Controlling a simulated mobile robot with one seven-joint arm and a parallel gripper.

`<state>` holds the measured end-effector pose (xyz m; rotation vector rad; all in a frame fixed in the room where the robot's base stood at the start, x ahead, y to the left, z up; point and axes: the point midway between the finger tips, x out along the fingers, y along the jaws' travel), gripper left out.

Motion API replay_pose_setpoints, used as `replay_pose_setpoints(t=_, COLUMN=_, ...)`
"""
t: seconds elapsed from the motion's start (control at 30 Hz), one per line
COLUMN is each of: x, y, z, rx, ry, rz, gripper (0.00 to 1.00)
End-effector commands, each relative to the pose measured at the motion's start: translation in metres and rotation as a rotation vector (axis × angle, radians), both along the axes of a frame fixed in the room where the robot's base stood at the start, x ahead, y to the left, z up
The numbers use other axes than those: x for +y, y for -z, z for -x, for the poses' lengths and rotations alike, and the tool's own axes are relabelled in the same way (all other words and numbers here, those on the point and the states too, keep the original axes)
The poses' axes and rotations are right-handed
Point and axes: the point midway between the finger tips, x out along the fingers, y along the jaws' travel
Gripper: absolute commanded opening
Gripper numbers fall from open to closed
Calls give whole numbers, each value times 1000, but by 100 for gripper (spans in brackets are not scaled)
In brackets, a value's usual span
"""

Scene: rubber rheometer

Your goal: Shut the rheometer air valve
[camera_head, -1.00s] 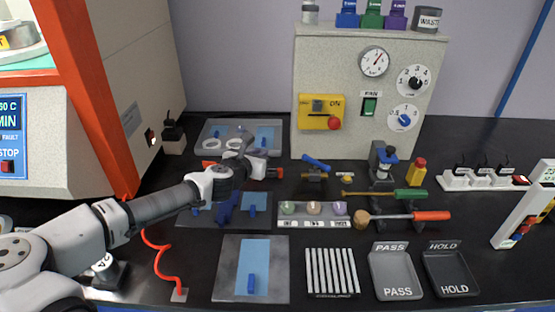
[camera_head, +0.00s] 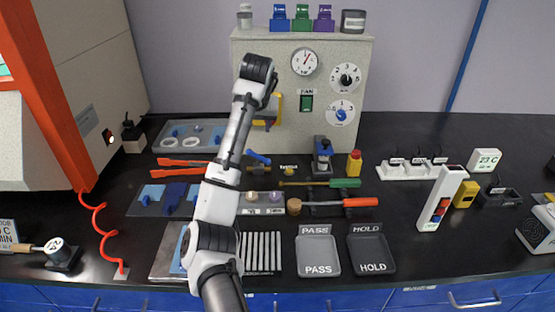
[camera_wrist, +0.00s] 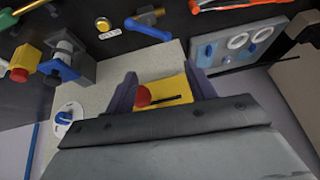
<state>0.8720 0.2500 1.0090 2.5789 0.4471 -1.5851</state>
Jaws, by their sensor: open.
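The air valve appears to be the small brass fitting with a blue lever (camera_head: 258,158) on the black bench, in front of the grey cabinet. In the wrist view the blue lever (camera_wrist: 148,30) slants beside its brass body, near the top edge. Whether the lever lies along or across the body is hard to tell. My gripper (camera_wrist: 162,92) is open and empty, its two dark fingers apart in front of the cabinet's yellow switch box (camera_wrist: 170,88) with a red knob. It is away from the valve. In the head view my arm hides most of the gripper.
The grey cabinet (camera_head: 340,110) carries a gauge and dials. A blue clamp stand (camera_head: 322,160) and a green-handled tool (camera_head: 345,183) are to the valve's right. Orange-handled tools (camera_head: 180,162) lie left. PASS (camera_head: 318,272) and HOLD (camera_head: 372,268) trays are in front.

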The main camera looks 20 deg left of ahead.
Motion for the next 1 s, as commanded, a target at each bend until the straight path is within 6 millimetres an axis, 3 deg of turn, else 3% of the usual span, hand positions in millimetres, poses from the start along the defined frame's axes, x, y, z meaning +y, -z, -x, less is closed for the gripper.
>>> replay_pose_setpoints(t=0.27, x=-7, y=24, z=6, rx=63, ry=-69, rz=113, gripper=55)
replay_pose_setpoints(t=0.8, x=8, y=119, z=-31, rx=60, ry=-68, rz=107, gripper=55)
replay_pose_setpoints(t=1.0, x=10, y=137, z=-38, rx=58, ry=-67, rz=107, gripper=55)
